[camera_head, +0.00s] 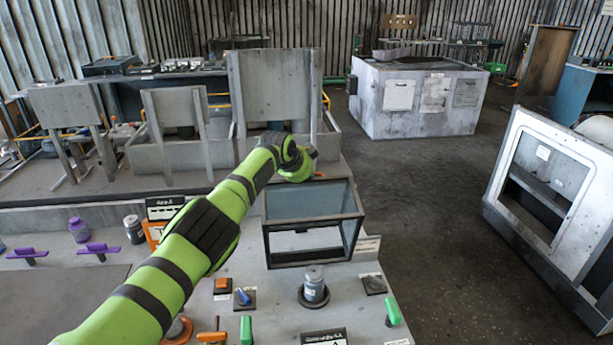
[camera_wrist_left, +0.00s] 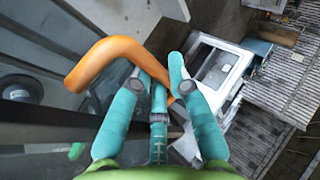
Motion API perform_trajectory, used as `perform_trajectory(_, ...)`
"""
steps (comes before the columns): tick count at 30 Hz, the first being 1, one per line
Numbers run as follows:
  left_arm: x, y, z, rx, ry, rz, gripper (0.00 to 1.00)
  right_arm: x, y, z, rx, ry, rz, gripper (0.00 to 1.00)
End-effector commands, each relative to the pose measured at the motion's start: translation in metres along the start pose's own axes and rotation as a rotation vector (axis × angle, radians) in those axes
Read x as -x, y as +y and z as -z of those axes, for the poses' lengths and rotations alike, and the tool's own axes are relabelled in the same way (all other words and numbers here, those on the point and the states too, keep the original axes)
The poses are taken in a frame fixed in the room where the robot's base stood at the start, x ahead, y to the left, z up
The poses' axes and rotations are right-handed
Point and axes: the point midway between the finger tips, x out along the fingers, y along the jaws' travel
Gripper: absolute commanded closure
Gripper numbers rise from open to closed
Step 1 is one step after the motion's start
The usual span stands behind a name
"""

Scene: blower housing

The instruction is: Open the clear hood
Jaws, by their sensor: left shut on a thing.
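The clear hood (camera_head: 310,205) is a dark-framed box with see-through panes on the grey workbench, near the middle of the head view. My left arm reaches over to its far top edge, where the left gripper (camera_head: 303,163) shows only in part. In the left wrist view, an orange bent handle (camera_wrist_left: 104,58) runs between the teal fingers of the left gripper (camera_wrist_left: 160,78), which is shut on it. Dark frame and glass lie below and to the left of the handle. I cannot tell how far the hood is tilted. My right gripper is in neither view.
Green (camera_head: 392,312), blue and orange controls sit on the bench. Purple handles (camera_head: 98,248) are at the left. Upright grey panels (camera_head: 275,95) stand behind. Open floor (camera_head: 430,200) lies to the right.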

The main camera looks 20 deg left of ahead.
Motion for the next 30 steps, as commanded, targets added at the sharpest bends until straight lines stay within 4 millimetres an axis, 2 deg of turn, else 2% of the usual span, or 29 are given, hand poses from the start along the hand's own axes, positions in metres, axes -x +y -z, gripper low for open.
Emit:
perform_trajectory(1, 0.002, -0.010, -0.005, 0.015, -0.003, 0.034, 1.00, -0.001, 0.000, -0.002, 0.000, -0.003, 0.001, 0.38)
perform_trajectory(10, 0.002, -0.010, -0.005, 0.013, -0.003, 0.034, 1.00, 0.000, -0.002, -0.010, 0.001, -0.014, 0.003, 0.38)
perform_trajectory(11, 0.002, -0.010, -0.005, 0.013, -0.003, 0.034, 0.70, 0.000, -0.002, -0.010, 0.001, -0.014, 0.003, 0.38)
perform_trajectory(21, 0.005, -0.010, -0.004, 0.012, 0.000, 0.035, 0.70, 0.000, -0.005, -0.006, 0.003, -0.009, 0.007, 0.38)
perform_trajectory(30, 0.027, -0.012, -0.001, 0.006, 0.005, 0.040, 0.70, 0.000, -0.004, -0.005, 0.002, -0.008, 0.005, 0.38)
